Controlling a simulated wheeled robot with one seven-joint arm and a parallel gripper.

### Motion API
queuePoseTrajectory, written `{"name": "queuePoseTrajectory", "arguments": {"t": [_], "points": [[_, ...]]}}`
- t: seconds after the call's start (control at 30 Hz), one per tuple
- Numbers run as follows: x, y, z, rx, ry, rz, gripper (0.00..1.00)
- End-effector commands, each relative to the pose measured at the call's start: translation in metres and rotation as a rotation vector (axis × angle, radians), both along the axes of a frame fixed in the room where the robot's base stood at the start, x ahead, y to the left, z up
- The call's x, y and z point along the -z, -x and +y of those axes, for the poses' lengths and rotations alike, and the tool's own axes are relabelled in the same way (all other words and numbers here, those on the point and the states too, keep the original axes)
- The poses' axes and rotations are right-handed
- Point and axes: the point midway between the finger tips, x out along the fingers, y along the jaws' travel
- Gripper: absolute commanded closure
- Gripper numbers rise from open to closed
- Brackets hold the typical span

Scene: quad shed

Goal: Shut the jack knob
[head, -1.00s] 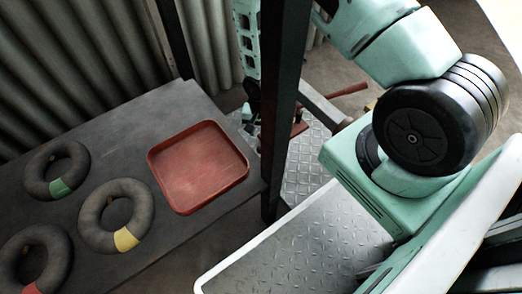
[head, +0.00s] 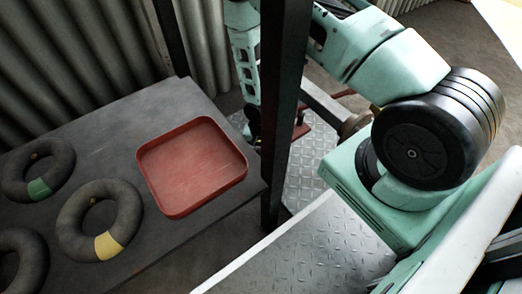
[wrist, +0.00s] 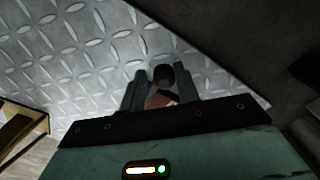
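In the wrist view a dark round knob (wrist: 163,75) shows between the fingertips of my gripper (wrist: 159,72), with a reddish-brown part (wrist: 159,99) close behind it. The fingers stand apart on either side of the knob, and a gap shows beside it; I cannot tell whether either finger touches it. In the head view red metal parts (head: 301,131), probably of the jack, show low behind the dark post. My gripper is mostly hidden there, beside the post. The knob cannot be made out in the head view.
A dark upright post (head: 284,110) stands between the table and my arm. The dark table (head: 120,120) holds a red tray (head: 192,205) and several grey rings with coloured bands (head: 100,220). Diamond-plate flooring (wrist: 70,45) lies under the gripper. A corrugated wall (head: 80,60) is behind.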

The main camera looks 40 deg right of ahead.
Motion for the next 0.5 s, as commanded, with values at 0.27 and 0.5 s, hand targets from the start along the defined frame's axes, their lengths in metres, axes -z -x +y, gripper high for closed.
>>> {"name": "queuePoseTrajectory", "arguments": {"t": [0.27,0.5], "points": [[-0.0001,-0.0004,-0.0009,0.0,0.001,-0.001,0.96],[-0.0019,0.0011,-0.0018,-0.034,0.003,-0.001,0.96]]}}
